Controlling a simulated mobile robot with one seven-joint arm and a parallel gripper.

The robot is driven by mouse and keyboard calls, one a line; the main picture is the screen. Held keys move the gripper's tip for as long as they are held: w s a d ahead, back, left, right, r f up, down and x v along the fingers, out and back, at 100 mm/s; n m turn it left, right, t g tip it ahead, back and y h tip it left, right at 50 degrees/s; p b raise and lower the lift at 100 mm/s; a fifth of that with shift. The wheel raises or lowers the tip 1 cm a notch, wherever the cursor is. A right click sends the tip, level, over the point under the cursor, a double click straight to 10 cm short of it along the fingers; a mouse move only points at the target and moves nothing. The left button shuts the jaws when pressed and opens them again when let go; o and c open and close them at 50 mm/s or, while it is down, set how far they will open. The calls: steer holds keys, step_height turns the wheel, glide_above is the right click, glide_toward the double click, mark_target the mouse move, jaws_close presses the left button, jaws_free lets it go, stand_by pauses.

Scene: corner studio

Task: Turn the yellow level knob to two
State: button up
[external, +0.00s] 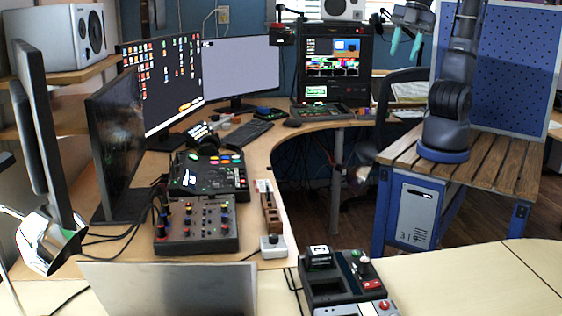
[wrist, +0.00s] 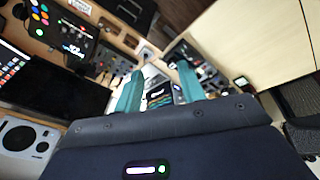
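The mixer (external: 197,240) lies on the desk at left centre in the external view, with rows of small red, blue, yellow and pale knobs. A small yellow knob (external: 188,210) seems to be among them, but its marks and setting are too small to read. My gripper (external: 405,45) hangs at the top right in the external view, high and far from the mixer. Its two teal fingers are apart with nothing between them. In the wrist view my gripper (wrist: 160,68) is also open; panels with knobs lie beyond the fingers, and I cannot make out the yellow knob there.
A switcher with coloured buttons (external: 208,172) sits behind the mixer. A wooden lever box (external: 270,215) stands to its right, a laptop lid (external: 168,287) in front. Monitors (external: 160,80) line the left and back. A black control unit (external: 345,280) is at front centre; pale tabletop (external: 470,285) is clear.

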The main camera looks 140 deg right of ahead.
steer(key=w+d+f+n+g, duration=0.1)
steer(key=w+d, duration=0.2)
steer(key=w, duration=0.3)
steer(key=w+d+f, duration=0.2)
steer(key=w+d, duration=0.1)
steer(key=w, duration=0.2)
steer(key=n+g+y, duration=0.2)
glide_above(224, 206)
step_height(224, 206, down, 30)
step_height(224, 206, down, 10)
steer(key=shift+f, duration=0.2)
jaws_close()
